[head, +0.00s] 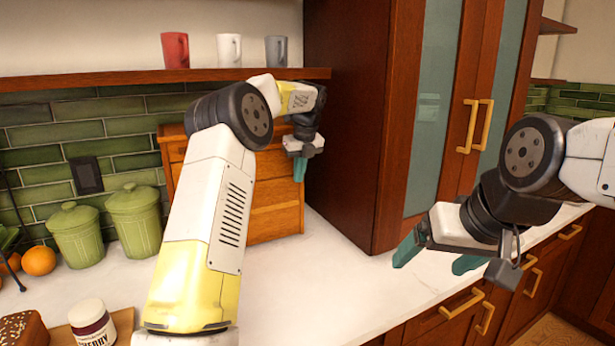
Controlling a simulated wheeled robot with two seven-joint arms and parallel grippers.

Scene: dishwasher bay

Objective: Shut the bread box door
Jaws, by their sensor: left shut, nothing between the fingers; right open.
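The wooden bread box (276,212) stands on the counter against the green tiles, beside the tall cabinet. My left arm crosses in front of it and hides much of its front, so I cannot tell how far its door is open. My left gripper (300,168) is shut and empty, fingers pointing down, at the upper right part of the box front. I cannot tell whether it touches the box. My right gripper (438,258) is open and empty over the counter's front edge at the right, well apart from the box.
Two green canisters (134,220) and oranges (39,260) stand left of the box. A jar (92,322) and bread (20,330) are at the front left. A shelf with mugs (229,50) hangs above. The tall cabinet (345,120) bounds the right. The middle counter (310,290) is clear.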

